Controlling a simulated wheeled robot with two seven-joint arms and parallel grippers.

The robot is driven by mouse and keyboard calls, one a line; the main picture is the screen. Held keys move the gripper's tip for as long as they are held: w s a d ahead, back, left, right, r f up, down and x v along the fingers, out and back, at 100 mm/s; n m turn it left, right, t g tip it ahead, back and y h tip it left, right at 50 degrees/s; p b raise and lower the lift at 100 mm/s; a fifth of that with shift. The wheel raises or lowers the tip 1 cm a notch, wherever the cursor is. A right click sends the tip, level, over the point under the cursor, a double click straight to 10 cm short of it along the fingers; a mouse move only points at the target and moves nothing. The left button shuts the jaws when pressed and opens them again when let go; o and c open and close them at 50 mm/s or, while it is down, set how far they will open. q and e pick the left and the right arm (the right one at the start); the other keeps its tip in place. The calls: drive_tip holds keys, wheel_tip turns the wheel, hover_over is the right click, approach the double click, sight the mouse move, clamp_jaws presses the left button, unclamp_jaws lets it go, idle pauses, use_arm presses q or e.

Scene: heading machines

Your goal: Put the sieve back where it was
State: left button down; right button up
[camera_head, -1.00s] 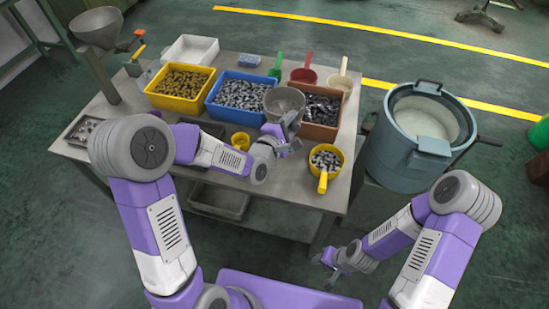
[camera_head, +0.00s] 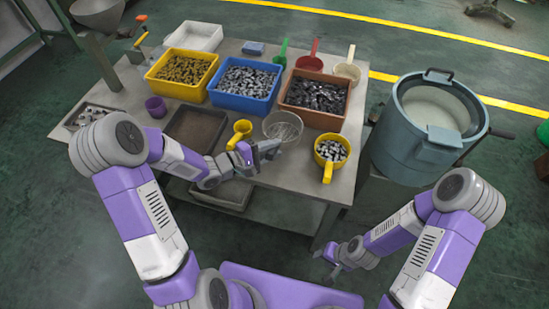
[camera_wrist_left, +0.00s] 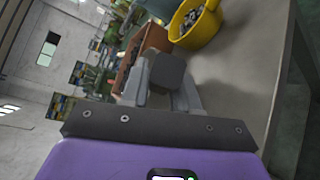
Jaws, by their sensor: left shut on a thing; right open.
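The sieve (camera_head: 283,127) is a round, shallow grey mesh bowl in the head view, just in front of the gap between the blue and brown bins. My left gripper (camera_head: 268,149) is shut on it at its near side, low over the front part of the table. I cannot tell whether the sieve touches the table. In the left wrist view a dark grey block (camera_wrist_left: 167,72) shows between the fingers of the left gripper (camera_wrist_left: 160,95); the mesh bowl is not visible there. My right gripper (camera_head: 333,262) is open and empty, low in front of the table.
Yellow (camera_head: 182,90), blue (camera_head: 243,101) and brown (camera_head: 314,112) bins stand behind. A dark tray (camera_head: 196,130) and purple cup (camera_head: 156,106) lie left.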

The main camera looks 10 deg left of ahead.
use_arm(q)
wheel_tip(320, 180, down, 5)
drive_tip(key=shift+f+b, duration=0.15)
drive_tip(key=shift+b, duration=0.85)
drive_tip(key=c, duration=0.8)
unclamp_jaws()
drive_tip(key=shift+c, duration=0.2)
drive_tip(key=p+v, duration=0.3)
drive_tip(key=v, duration=0.9)
